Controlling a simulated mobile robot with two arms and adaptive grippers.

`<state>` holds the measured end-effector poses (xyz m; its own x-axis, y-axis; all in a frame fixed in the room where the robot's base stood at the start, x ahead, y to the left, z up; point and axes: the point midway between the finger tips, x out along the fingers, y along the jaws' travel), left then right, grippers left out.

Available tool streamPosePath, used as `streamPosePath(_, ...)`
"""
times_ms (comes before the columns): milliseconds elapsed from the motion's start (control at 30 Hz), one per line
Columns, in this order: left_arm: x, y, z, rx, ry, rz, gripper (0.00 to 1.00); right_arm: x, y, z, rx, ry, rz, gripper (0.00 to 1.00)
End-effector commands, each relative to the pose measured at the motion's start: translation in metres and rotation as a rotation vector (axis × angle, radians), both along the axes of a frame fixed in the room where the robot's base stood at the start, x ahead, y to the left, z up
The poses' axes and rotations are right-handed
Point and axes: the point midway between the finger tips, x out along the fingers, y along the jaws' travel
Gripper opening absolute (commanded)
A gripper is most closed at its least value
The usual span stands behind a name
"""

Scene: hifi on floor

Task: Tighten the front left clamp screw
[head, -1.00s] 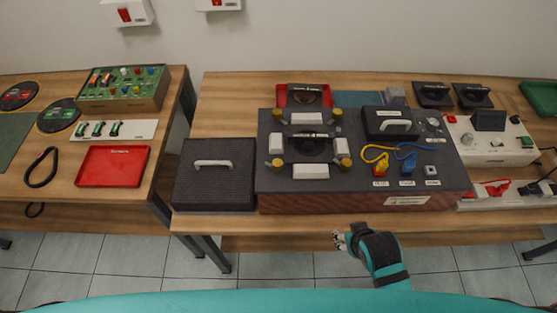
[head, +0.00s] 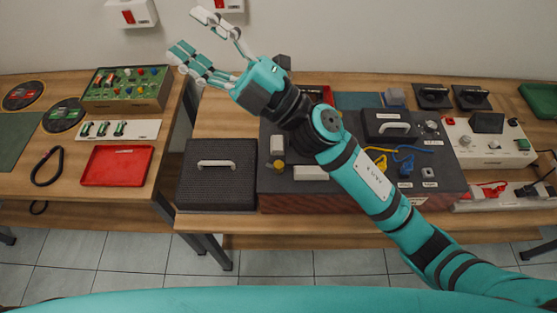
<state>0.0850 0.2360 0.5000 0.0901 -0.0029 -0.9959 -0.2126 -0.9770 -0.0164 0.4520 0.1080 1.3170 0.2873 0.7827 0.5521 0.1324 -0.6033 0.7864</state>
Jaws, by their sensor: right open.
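The dark grey fixture box (head: 275,190) stands on the right table. A yellow clamp screw (head: 278,166) shows at the front left of its top, beside white blocks. My right arm crosses over the box from the lower right and hides the other yellow screws and most of the middle of the fixture. My right gripper (head: 188,35) is open and empty, raised up and left beyond the screw, in front of the wall. It does not touch the screw. My left gripper is not in view.
A black case with a white handle (head: 216,185) stands left of the fixture. A smaller black case (head: 391,128) and yellow and blue cables lie on the box's right part. A red tray (head: 117,166) and a green circuit board (head: 126,90) are on the left table.

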Motion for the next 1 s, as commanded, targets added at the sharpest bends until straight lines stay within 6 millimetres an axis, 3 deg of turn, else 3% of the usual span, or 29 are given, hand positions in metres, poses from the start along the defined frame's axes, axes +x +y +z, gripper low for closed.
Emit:
streamPosePath(33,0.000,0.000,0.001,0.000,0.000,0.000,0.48,-0.026,0.027,0.002,-0.109,-0.150,0.112,0.48)
streamPosePath(100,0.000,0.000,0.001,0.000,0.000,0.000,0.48,-0.059,0.055,-0.015,-0.283,-0.331,0.265,0.48)
streamPosePath(200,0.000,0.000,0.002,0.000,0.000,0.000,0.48,-0.089,0.072,-0.064,-0.587,-0.552,0.463,0.48)
streamPosePath(267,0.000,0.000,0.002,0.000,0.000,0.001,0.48,-0.093,0.068,-0.100,-0.799,-0.657,0.565,0.48)
streamPosePath(333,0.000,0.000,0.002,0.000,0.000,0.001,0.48,-0.082,0.049,-0.141,-1.069,-0.749,0.661,0.48)
streamPosePath(433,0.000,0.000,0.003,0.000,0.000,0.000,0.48,-0.048,0.004,-0.180,-1.456,-0.807,0.745,0.48)
streamPosePath(500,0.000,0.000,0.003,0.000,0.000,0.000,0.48,-0.021,-0.032,-0.191,-1.694,-0.805,0.769,0.48)
streamPosePath(633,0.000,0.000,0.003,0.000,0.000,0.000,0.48,0.015,-0.084,-0.190,-2.005,-0.760,0.769,0.48)
streamPosePath(767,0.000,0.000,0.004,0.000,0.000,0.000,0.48,0.030,-0.107,-0.185,-2.137,-0.724,0.760,0.48)
streamPosePath(1000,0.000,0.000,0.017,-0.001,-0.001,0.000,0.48,0.029,-0.110,-0.211,-2.147,-0.718,0.767,0.48)
